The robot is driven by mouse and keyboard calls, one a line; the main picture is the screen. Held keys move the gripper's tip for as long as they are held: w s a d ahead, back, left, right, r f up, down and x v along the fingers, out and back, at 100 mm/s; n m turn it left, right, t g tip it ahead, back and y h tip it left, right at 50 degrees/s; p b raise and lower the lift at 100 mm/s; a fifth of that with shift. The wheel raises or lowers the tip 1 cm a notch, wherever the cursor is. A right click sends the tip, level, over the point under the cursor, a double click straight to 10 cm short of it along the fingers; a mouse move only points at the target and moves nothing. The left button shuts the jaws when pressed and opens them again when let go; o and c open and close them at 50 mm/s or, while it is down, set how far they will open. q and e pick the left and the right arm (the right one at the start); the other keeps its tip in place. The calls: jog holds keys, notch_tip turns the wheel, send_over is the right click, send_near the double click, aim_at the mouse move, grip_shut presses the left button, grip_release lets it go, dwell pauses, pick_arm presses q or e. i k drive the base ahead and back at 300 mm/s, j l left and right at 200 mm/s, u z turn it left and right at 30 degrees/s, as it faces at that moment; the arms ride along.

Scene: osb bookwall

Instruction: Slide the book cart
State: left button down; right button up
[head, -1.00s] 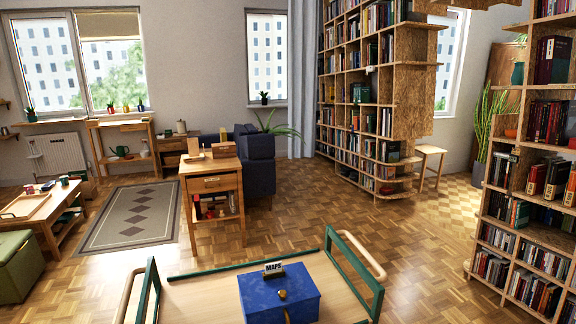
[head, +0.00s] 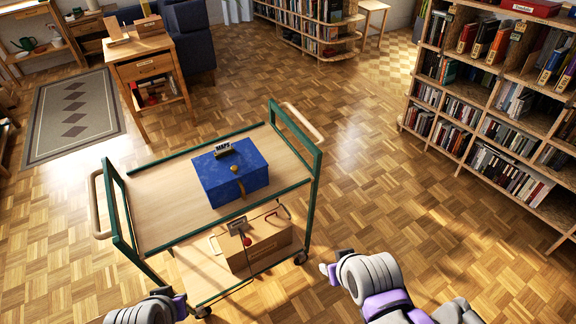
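The book cart (head: 160,205) stands on the parquet floor in the middle of the head view. It has a green frame, two pale wooden shelves, small wheels and a rounded wooden handle at each end. A blue box (head: 226,176) with a clasp and a "MAPS" sign sits on its top shelf. A tan box (head: 262,246) sits on the lower shelf. My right gripper (head: 330,272) is just right of the cart's near right wheel, apart from the cart. My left gripper (head: 180,305) is at the bottom edge near the cart's near left wheel, mostly cut off. Neither visibly holds anything.
Bookshelves stand at the right (head: 470,120) and at the back (head: 318,32). A small wooden side table (head: 145,68) and a dark blue armchair (head: 190,22) are beyond the cart. A patterned rug (head: 72,115) lies at the left. Floor around the cart is clear.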

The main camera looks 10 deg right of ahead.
aim_at(170, 209)
jog(key=l+u, duration=0.2)
jog(key=l, duration=0.4)
jog(key=l+u, duration=0.2)
jog(key=l, duration=0.45)
jog(key=l+u, duration=0.2)
jog(key=l, duration=0.45)
jog(key=l+u, duration=0.2)
jog(key=l, duration=0.4)
jog(key=k+l+u, duration=0.2)
jog(key=l, duration=0.4)
jog(key=i+l+u, duration=0.15)
jog(key=u, duration=0.25)
jog(key=i+l+u, duration=0.15)
jog(key=u, duration=0.25)
jog(key=l+u, duration=0.4)
jog(key=i+j, duration=0.05)
jog(key=j, duration=0.05)
